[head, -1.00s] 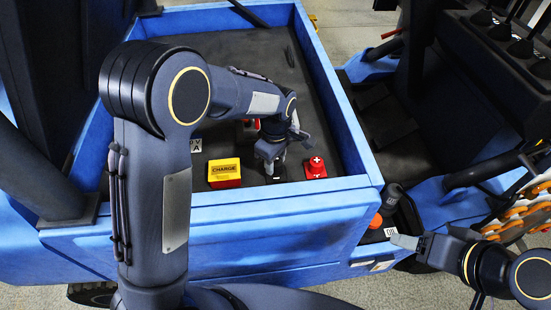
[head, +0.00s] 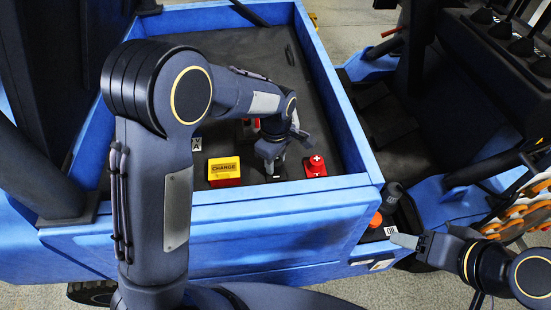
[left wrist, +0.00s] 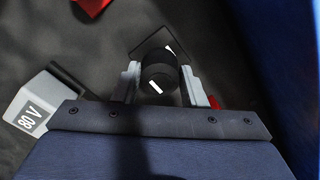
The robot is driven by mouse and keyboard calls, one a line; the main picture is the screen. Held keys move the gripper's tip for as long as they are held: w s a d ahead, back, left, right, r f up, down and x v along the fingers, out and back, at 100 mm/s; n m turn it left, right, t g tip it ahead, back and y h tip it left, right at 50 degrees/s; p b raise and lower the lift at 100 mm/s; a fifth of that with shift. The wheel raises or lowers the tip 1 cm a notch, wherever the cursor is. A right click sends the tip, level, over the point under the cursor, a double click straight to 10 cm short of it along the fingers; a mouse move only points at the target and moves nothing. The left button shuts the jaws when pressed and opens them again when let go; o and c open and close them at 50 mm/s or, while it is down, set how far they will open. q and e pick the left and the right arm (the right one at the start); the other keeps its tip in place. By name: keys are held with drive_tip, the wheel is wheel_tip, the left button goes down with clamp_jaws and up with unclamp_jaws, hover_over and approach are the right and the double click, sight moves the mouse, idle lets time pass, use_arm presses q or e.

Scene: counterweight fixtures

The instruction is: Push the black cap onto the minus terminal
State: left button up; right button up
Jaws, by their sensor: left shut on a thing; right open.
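The black cap (left wrist: 158,76) with a white bar on top sits between the two fingers of my left gripper (left wrist: 160,86) in the left wrist view. The fingers are shut on its sides. Beneath it is a dark square base (left wrist: 149,42) with a white minus mark, on the box floor; the terminal itself is hidden under the cap. I cannot tell how far the cap is seated. In the head view my left gripper (head: 273,170) points down near the front wall, left of the red plus cap (head: 315,167). My right gripper (head: 405,241) is open and empty, outside the box.
The blue box wall (head: 225,205) runs close in front of the left gripper. A yellow CHARGE block (head: 224,170) stands left of it. An 80 V label block (left wrist: 32,112) shows in the left wrist view. An orange-red knob (head: 376,220) is near the right gripper.

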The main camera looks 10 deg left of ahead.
use_arm(q)
drive_tip(key=shift+f+b, duration=0.5)
drive_tip(key=shift+f, duration=0.2)
drive_tip(key=o, duration=0.8)
drive_tip(key=shift+c, duration=0.2)
